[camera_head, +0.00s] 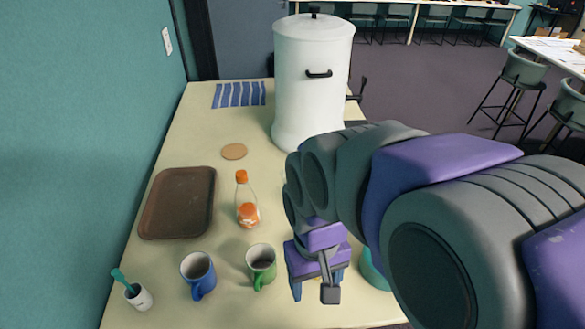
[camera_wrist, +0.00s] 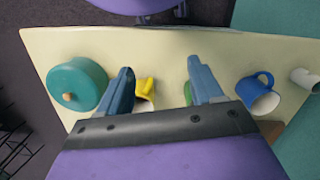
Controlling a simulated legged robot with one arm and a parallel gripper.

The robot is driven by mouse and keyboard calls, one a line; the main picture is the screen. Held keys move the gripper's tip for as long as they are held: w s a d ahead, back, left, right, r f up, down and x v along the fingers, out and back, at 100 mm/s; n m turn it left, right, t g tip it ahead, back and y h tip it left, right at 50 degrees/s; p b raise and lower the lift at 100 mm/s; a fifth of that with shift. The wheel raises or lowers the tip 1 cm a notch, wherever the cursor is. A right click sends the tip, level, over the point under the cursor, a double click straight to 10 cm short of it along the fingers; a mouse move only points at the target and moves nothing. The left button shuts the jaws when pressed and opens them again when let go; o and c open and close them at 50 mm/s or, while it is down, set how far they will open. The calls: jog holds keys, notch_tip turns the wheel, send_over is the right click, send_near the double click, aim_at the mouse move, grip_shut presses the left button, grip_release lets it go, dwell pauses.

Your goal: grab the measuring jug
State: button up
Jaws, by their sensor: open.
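I cannot pick out a measuring jug for certain in either view. My gripper (camera_head: 317,288) points down over the near part of the table, and its blue fingers stand apart with nothing held between them. In the wrist view my gripper (camera_wrist: 161,70) has a yellow mug-like vessel (camera_wrist: 146,88) below it, showing just right of the left finger and partly hidden by it. A green mug (camera_head: 261,264) stands left of my gripper in the head view; in the wrist view the right finger hides most of it. My arm covers the table's right side in the head view.
A blue mug (camera_head: 198,274), a white cup with a teal brush (camera_head: 138,296), an orange-capped bottle (camera_head: 246,208) and a brown tray (camera_head: 178,203) stand left. A white urn (camera_head: 312,85) is behind. A teal lidded pot (camera_wrist: 78,84) sits at the other side. A teal wall (camera_head: 70,150) borders the table.

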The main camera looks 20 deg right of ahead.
jog(key=w+d+r+m+t+p, duration=0.1)
jog(key=w+d+m+p, duration=0.2)
jog(key=w, duration=0.6)
jog(key=w+d+r+m+p, duration=0.1)
jog(key=w+d+r+p, duration=0.2)
jog(key=w, duration=0.7)
jog(key=w+d+m+t+p, duration=0.1)
jog(key=w+d+p, duration=0.3)
jog(key=w, duration=0.5)
jog(key=w+d+f+m, duration=0.2)
jog(key=w+d, duration=0.3)
jog(key=d, duration=0.2)
jog(key=f, duration=0.5)
jog(key=f+b, duration=0.1)
jog(key=f, duration=0.5)
jog(key=w+a+f, duration=0.1)
jog(key=f, duration=0.5)
jog(key=shift+b, duration=0.35)
grip_shut()
